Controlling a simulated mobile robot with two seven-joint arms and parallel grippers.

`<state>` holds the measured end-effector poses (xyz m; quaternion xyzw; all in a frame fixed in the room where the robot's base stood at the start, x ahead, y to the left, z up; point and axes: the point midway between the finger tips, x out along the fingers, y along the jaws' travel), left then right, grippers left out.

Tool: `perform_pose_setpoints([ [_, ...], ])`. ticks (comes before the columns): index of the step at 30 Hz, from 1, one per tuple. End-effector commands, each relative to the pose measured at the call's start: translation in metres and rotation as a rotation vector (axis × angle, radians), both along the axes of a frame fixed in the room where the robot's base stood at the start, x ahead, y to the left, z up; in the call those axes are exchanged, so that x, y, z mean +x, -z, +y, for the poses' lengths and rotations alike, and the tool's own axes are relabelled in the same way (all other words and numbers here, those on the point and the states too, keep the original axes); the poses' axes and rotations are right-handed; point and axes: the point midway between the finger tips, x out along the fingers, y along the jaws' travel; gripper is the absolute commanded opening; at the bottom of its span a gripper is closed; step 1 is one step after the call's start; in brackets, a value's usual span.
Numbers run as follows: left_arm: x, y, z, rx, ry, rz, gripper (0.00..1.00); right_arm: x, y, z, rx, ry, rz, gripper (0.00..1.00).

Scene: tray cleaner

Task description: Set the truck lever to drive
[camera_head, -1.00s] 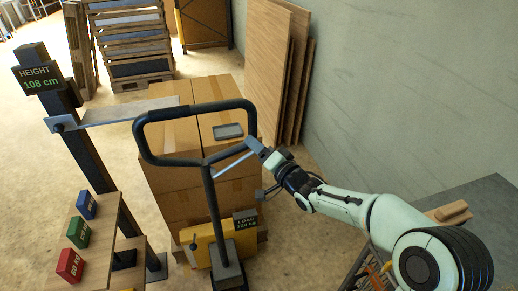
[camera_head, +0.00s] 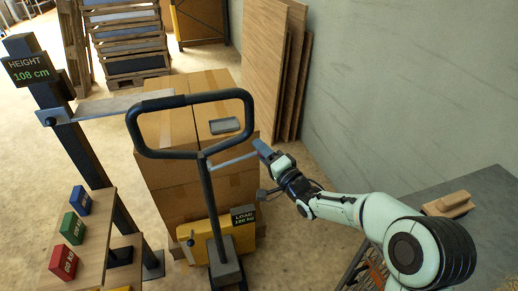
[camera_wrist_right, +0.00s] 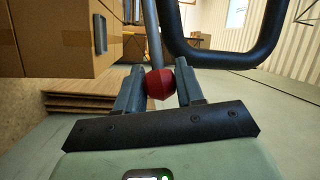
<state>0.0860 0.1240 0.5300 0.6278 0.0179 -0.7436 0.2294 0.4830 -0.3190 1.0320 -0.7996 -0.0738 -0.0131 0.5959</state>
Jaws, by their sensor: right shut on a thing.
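The truck's black loop handle (camera_head: 128,130) stands upright on a dark post (camera_head: 208,200) in front of stacked cartons. A thin grey lever (camera_head: 232,161) runs from the post just under the loop out to the right, its outer end slightly raised. My right gripper (camera_head: 262,150) is at that outer end. In the right wrist view the lever rod (camera_wrist_right: 152,40) ends in a red knob (camera_wrist_right: 159,84), and the right gripper (camera_wrist_right: 159,88) is shut on it, one finger each side. No lever position marking is readable. My left gripper is not in view.
A yellow truck body (camera_head: 198,243) has a load sign reading 120 kg. A height post (camera_head: 70,130) and coloured blocks (camera_head: 71,227) stand left. A grey table (camera_head: 490,215) is at right.

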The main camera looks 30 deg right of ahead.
Motion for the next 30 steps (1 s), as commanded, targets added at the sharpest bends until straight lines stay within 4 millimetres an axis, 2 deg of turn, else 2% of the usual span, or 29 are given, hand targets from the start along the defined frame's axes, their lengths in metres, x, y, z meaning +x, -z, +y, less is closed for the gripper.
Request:
perform_pose_setpoints([
  [1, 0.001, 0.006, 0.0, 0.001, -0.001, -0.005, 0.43, 0.0, 0.01, -0.001, 0.03, 0.0, -0.002, 0.0],
  [3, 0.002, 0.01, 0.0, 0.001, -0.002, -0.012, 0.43, -0.001, 0.016, -0.002, 0.069, 0.0, -0.012, 0.0],
  [10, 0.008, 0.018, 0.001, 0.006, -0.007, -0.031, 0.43, -0.001, 0.03, -0.003, 0.164, 0.0, -0.035, 0.0],
  [27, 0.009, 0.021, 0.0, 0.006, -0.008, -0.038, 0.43, -0.001, 0.033, -0.003, 0.203, 0.001, -0.047, 0.0],
  [28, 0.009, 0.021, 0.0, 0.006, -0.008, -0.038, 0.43, -0.001, 0.033, -0.003, 0.203, 0.001, -0.047, 0.44],
  [30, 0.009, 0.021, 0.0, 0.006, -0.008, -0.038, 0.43, -0.001, 0.033, -0.003, 0.203, 0.001, -0.047, 0.62],
])
